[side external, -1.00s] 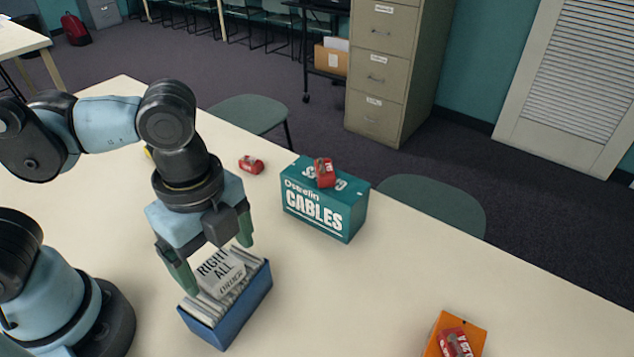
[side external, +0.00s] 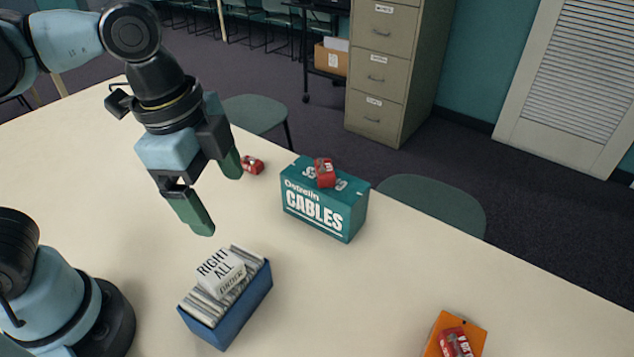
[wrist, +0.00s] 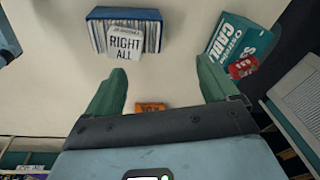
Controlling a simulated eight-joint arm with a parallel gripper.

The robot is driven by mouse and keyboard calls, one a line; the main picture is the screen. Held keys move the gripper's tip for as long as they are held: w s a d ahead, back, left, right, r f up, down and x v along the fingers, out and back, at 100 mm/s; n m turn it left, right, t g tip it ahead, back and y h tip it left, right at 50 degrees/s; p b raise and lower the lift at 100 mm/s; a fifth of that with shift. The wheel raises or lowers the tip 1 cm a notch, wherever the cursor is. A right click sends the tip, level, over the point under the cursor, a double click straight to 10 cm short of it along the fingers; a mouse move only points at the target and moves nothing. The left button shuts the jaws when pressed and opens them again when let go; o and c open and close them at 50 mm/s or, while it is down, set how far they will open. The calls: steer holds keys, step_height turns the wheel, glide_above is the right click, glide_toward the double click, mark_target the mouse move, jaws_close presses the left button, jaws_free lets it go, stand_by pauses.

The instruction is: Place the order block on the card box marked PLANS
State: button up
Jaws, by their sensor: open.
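A white block (side external: 222,271) lettered RIGHT ALL on top, with smaller dark lettering on its side, rests slightly tilted on the packed cards of an open blue card box (side external: 242,313). No PLANS mark is readable on the box from here. In the wrist view, the block (wrist: 125,43) and the blue box (wrist: 125,13) show beyond my fingertips. My gripper (side external: 219,200) is open and empty, above and behind the box, clear of the block.
A teal CABLES box (side external: 322,211) with a red item (side external: 325,172) on top stands right of my gripper. Another red item (side external: 252,165) lies on the table (side external: 345,295). An orange box (side external: 440,330) with a red item (side external: 456,344) stands front right. Table between the boxes is clear.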

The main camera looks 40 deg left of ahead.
steer(key=w+a+f+n+t, duration=0.2)
steer(key=w+a+n, duration=0.1)
steer(key=a+n, duration=0.3)
steer(key=w+a+f+n+t+y, duration=0.1)
steer(key=w+a+f+n+t, duration=0.1)
steer(key=a+n, duration=0.4)
steer(key=shift+w+n+t, duration=0.6)
steer(key=shift+w+t, duration=0.1)
steer(key=shift+w, duration=0.2)
steer(key=shift+d+f, duration=0.1)
